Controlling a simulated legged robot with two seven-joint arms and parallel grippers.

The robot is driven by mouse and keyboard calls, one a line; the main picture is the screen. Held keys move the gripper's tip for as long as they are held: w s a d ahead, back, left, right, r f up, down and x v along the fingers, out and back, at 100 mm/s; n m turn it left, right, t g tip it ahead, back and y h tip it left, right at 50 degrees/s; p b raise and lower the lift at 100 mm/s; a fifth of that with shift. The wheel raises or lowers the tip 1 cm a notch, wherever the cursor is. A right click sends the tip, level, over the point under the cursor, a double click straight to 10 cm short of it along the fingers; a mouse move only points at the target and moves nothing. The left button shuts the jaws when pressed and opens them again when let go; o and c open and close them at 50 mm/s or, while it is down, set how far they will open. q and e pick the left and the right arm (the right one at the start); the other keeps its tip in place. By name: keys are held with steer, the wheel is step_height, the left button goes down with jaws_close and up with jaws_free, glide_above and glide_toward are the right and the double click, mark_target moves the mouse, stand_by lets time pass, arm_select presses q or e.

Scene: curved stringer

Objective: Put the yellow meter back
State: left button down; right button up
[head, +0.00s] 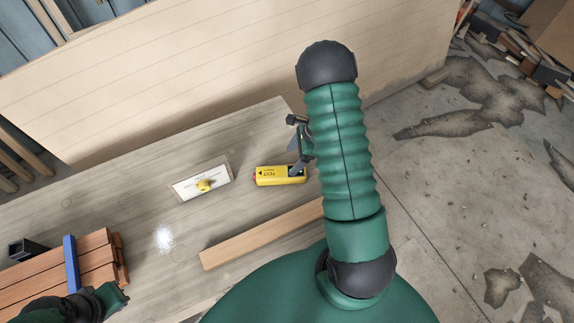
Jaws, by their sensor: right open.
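The yellow meter (275,176) lies flat on the grey wooden table, with dark lettering on its face and a dark patch at its right end. My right gripper (295,160) is open at the meter's right end. One grey finger overlaps that end in the picture; I cannot tell whether it touches. My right forearm hides part of this gripper. A white card (185,188) with a small yellow piece (205,185) on it lies left of the meter, apart from it. My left gripper (112,298) shows only partly at the bottom left, and its jaws are unclear.
A light wooden strip (255,236) lies in front of the meter. Stacked reddish boards (97,257) with a blue bar (71,264) and a black square tube (25,250) are at the left. A large plywood panel (220,70) stands behind the table.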

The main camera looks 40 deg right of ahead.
steer(key=s+a+r+n+h, duration=0.2)
steer(key=s+a+r+n, duration=0.2)
steer(key=a+r+n, duration=0.6)
steer(key=s+a+r+n+h, duration=0.25)
steer(key=a+r+n, duration=0.35)
steer(key=a+n, duration=0.8)
arm_select(q)
steer(key=f+b, duration=0.3)
steer(key=shift+a+f, duration=0.3)
steer(key=shift+f, duration=0.05)
arm_select(e)
steer(key=d+f, duration=0.1)
steer(key=f+n, duration=0.1)
steer(key=f, duration=0.1)
steer(key=d+f+n+y, duration=0.1)
steer(key=shift+d+f, duration=0.2)
steer(key=shift+d, duration=0.15)
arm_select(q)
steer(key=shift+w+d, duration=0.1)
steer(key=shift+d, duration=0.05)
arm_select(e)
steer(key=shift+d, duration=0.1)
arm_select(q)
steer(key=shift+d, duration=0.3)
arm_select(e)
steer(key=shift+d, duration=0.3)
